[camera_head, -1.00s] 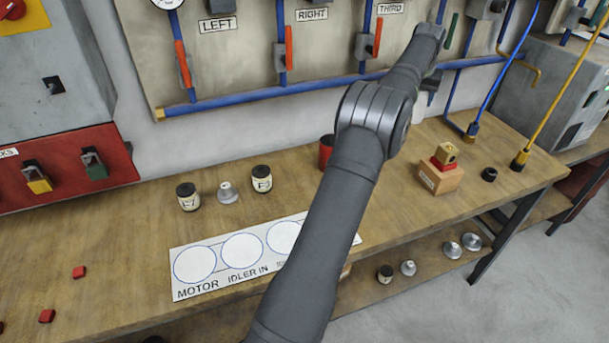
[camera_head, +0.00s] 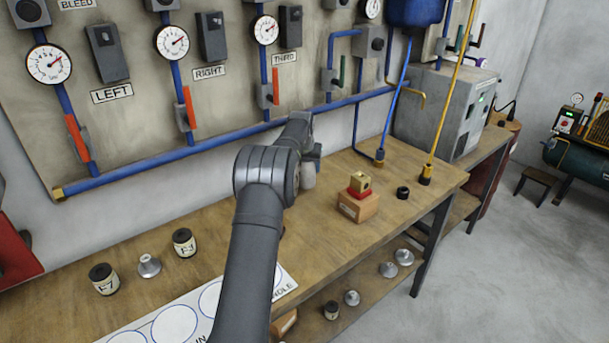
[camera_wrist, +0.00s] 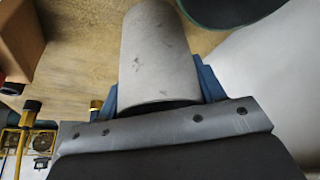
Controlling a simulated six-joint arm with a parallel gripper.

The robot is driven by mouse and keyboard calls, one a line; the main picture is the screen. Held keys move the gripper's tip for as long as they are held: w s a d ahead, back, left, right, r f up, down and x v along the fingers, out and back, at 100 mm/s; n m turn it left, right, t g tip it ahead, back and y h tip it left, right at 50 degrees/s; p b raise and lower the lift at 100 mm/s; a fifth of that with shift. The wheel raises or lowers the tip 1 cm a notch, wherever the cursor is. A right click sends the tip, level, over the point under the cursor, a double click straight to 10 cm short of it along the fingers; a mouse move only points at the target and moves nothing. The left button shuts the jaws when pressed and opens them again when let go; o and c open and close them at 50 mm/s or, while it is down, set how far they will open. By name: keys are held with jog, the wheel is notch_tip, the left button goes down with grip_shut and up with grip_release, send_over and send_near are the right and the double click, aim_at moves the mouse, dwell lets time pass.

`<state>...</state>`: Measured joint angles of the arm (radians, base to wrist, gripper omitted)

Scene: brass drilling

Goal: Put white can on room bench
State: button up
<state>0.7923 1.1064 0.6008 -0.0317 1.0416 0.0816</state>
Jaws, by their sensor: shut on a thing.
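The white can (camera_wrist: 158,55), pale grey-white with dark scuffs, is between the blue fingers of my gripper (camera_wrist: 160,92) in the wrist view. In the head view my gripper (camera_head: 312,158) is at the back of the wooden bench (camera_head: 335,240), near the wall. The lower part of the can (camera_head: 308,179) shows below it, left of the wooden block. My gripper is shut on the can. I cannot tell whether the can touches the bench top. My arm hides part of the bench.
A black ring (camera_head: 402,192) and two pipe ends are farther right. Labelled jars (camera_head: 184,242) stand at left. A dark green round thing (camera_wrist: 218,12) shows in the wrist view.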

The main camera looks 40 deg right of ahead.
aim_at(306, 174)
jog(key=shift+f, duration=1.7)
jog(key=shift+f, duration=0.2)
jog(key=o, duration=1)
jog(key=shift+r, duration=0.1)
jog(key=v, duration=1.2)
jog(key=shift+d, duration=0.1)
